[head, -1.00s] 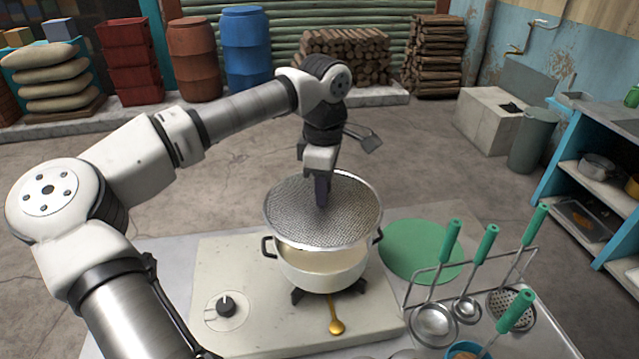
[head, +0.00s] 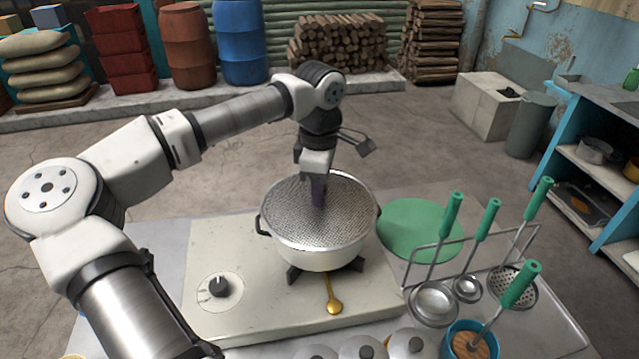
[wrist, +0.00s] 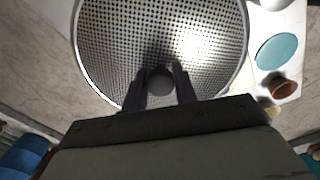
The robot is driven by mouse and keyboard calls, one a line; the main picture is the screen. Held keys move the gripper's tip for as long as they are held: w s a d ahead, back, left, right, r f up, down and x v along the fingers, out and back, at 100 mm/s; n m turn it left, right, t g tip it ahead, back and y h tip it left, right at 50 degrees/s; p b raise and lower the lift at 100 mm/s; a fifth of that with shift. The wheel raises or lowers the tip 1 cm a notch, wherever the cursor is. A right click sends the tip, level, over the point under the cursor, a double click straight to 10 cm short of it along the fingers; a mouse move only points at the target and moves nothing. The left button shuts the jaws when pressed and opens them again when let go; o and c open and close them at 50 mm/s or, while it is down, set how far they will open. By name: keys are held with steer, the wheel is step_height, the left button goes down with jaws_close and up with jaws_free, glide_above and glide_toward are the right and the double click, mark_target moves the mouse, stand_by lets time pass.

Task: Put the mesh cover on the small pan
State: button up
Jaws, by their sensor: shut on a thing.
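The mesh cover (head: 290,215) is a round silver perforated disc. It lies over the mouth of the small white pan (head: 318,258), looks about level and seems to rest at the rim; from these views I cannot tell whether it touches all round. The pan stands on the stove and its inside is hidden by the cover. My gripper (head: 318,200) points down at the middle of the cover and is shut on its knob. In the wrist view the two fingers flank the round dark knob (wrist: 160,82), with the mesh (wrist: 120,45) spread beyond it.
The stove (head: 225,255) has a dial at left and a brass burner handle (head: 334,305) in front. A green round mat (head: 420,230) lies right of the pan. A rack with green-handled ladles (head: 437,298) stands at the right. Several lidded pots (head: 360,348) line the front edge.

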steer(key=shift+f+b, duration=0.55)
steer(key=shift+f, duration=0.1)
steer(key=o, duration=1.1)
steer(key=shift+o, duration=0.2)
step_height(320, 180, up, 14)
steer(key=b, duration=0.2)
steer(key=shift+b, duration=0.3)
step_height(320, 180, up, 6)
steer(key=p, duration=0.6)
steer(key=shift+f, duration=0.1)
